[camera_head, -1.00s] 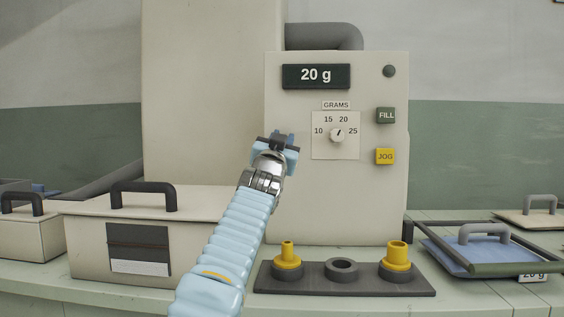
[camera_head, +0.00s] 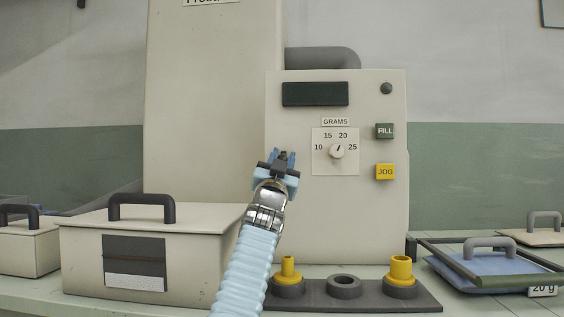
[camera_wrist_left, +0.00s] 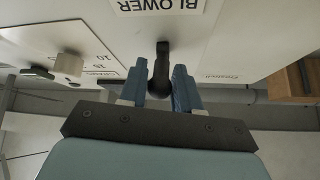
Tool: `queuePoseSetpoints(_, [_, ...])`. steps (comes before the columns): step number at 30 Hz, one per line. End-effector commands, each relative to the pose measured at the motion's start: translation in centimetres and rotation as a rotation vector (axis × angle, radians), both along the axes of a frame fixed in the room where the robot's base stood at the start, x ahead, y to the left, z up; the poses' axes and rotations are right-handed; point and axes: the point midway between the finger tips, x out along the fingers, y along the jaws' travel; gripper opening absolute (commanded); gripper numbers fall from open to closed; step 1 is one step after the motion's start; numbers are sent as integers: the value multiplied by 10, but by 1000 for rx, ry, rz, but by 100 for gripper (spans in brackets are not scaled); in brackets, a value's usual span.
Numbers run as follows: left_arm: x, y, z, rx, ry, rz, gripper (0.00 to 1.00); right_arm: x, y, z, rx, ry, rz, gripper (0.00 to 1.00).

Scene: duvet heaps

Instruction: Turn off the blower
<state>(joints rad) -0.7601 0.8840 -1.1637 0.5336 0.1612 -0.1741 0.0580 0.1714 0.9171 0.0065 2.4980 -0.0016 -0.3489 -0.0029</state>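In the left wrist view, a white panel bears a BLOWER label (camera_wrist_left: 160,5). In the head view my left gripper (camera_head: 283,158) is at the left edge of the cream control box (camera_head: 350,225), over the tall cream cabinet behind; the lever is mostly hidden there. The box's display (camera_head: 315,94) is dark. My right gripper is not in view.
The box carries a GRAMS dial (camera_head: 337,151), a green FILL button (camera_head: 384,131) and a yellow JOG button (camera_head: 385,172). A lidded bin (camera_head: 85,255) stands left of my arm. A dark rack (camera_head: 368,295) with yellow nozzles and a tray (camera_head: 490,265) stand right.

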Motion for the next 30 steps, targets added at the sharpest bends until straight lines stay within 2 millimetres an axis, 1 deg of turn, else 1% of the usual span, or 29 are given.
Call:
queuePoseSetpoints(1, [0, 0, 0, 0, 0, 0, 41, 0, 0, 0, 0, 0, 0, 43])
queuePoseSetpoints(3, [0, 0, 0, 0, 0, 0, 48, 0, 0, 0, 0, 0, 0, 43])
queuePoseSetpoints(11, [0, 0, -1, -1, 1, 1, 48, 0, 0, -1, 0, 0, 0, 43])
queuePoseSetpoints(14, [-4, 1, -5, -2, 0, 1, 48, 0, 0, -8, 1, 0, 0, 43])
queuePoseSetpoints(16, [-8, 2, -10, -4, 0, 1, 48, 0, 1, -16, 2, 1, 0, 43])
queuePoseSetpoints(20, [-22, 3, -24, -5, 0, -2, 48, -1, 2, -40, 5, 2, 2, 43])
queuePoseSetpoints(28, [-68, 9, -59, -5, 2, -5, 48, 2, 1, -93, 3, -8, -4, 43])
queuePoseSetpoints(30, [-78, 9, -55, -4, 2, -5, 48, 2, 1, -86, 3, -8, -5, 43])
